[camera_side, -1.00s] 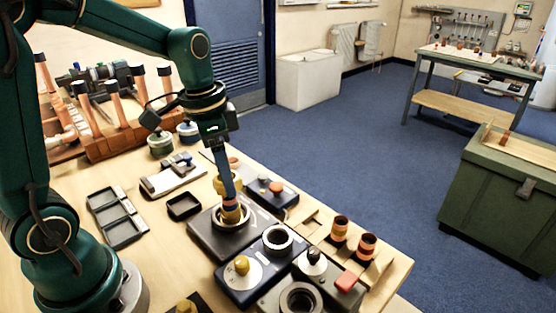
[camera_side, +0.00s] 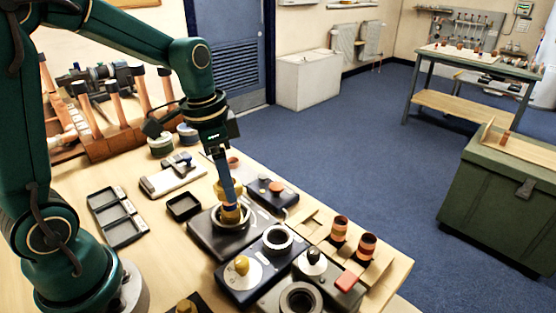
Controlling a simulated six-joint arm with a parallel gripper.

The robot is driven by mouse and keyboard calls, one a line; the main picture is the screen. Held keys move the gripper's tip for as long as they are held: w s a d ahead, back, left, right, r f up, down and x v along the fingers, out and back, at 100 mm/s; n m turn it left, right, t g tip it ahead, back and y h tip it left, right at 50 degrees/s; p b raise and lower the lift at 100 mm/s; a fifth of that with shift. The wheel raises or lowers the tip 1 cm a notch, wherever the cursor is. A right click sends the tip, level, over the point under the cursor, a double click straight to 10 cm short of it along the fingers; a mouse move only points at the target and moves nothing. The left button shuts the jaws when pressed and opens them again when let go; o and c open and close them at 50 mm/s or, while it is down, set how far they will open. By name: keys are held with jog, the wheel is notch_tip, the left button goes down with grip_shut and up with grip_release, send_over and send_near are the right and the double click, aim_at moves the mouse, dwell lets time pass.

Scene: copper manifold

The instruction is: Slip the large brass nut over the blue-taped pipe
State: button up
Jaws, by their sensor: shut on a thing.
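My gripper (camera_side: 229,205) points down at the round seat on a dark grey plate (camera_side: 205,236), near the middle of the bench. It is shut on a brass-coloured part at the seat, which I take to be the large brass nut (camera_side: 237,217). The fingers and seat rim hide much of it, and I cannot tell whether it is clear of the seat. Several upright copper pipes (camera_side: 113,103) with dark bands at their tops stand on the manifold at the back left. I cannot tell which one has blue tape. The nut is well away from them.
Two lidded pots (camera_side: 161,145), a pale tray (camera_side: 172,179) and a small black tray (camera_side: 184,206) lie between the seat and the manifold. Fixtures with a ring (camera_side: 278,238) and knobs crowd the front right. Copper-coloured cups (camera_side: 366,246) stand at the right edge.

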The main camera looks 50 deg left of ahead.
jog(key=shift+f, duration=1)
dwell(0.6)
jog(key=o, duration=1.6)
jog(key=shift+r, duration=0.1)
jog(key=shift+r, duration=3.9)
